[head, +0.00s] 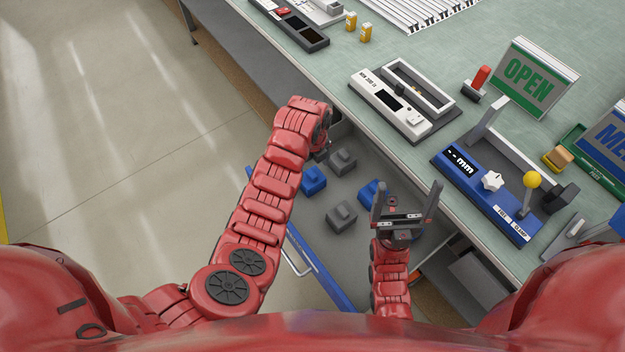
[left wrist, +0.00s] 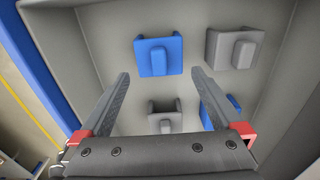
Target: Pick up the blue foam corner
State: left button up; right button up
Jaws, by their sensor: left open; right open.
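In the left wrist view the first blue foam corner (left wrist: 158,56) sits just beyond my left gripper (left wrist: 160,75), whose fingers are open and empty. The second blue foam corner (left wrist: 235,104) is partly hidden by the right-hand finger. In the head view my left wrist hangs over the drawer's far left end, its fingers mostly hidden. My right gripper (head: 408,190) is open and empty at the drawer's right side.
Two grey foam corners (head: 342,160) (head: 341,216) lie among the blue ones. The drawer's blue front (head: 325,272) has a metal handle. The green workbench (head: 410,55) beside the drawer holds a white device (head: 405,100), a blue gauge (head: 490,190) and an OPEN sign (head: 530,78).

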aim_at(313, 174)
pick_arm(q)
notch_tip(313, 174, down, 2)
jog(key=shift+f+p, duration=0.1)
jog(key=shift+p, duration=0.55)
jog(key=shift+w+f, duration=0.1)
jog(key=shift+f, duration=1.3)
jog(key=c, duration=1)
